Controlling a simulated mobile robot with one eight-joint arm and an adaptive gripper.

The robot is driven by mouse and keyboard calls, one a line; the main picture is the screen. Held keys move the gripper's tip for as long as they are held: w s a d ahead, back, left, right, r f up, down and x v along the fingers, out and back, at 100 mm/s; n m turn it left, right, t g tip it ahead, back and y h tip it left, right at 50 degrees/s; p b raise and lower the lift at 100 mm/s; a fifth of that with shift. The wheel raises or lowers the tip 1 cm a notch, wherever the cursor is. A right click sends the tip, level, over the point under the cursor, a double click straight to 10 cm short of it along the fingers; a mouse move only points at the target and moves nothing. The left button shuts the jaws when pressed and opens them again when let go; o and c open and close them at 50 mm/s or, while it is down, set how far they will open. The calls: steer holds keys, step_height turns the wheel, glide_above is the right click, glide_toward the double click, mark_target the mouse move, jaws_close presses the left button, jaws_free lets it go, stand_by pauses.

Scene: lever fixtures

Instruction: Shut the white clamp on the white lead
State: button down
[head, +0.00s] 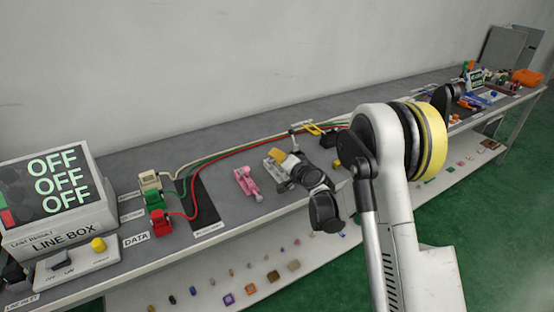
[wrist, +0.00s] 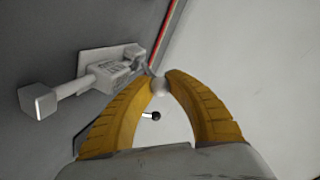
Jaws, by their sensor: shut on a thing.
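The white clamp (wrist: 110,75) is a pale grey-white body on a plate, with a square-ended bar reaching left. It also shows partly in the head view (head: 270,163), beside my gripper. My gripper (wrist: 160,84) has curved yellow fingers closed on a pale round knob (wrist: 159,88) just right of the clamp body; the knob appears to be on the clamp's lever. In the head view my gripper (head: 287,157) covers part of the clamp. The white lead (head: 200,163) runs along the bench from a cream block (head: 150,181). Whether it lies within the clamp's jaws cannot be told.
Green and red leads run beside the white one; green (head: 155,199) and red (head: 160,218) blocks stand at left. A pink clamp (head: 246,184) is left of my gripper, a yellow one (head: 314,128) behind. The line box (head: 55,190) reads OFF on three lines.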

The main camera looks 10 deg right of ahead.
stand_by(0.4)
steer(key=c, duration=1.2)
jaws_free()
steer(key=shift+a, duration=0.1)
steer(key=shift+c, duration=0.2)
steer(key=shift+s+r, duration=0.1)
steer(key=shift+r, duration=0.05)
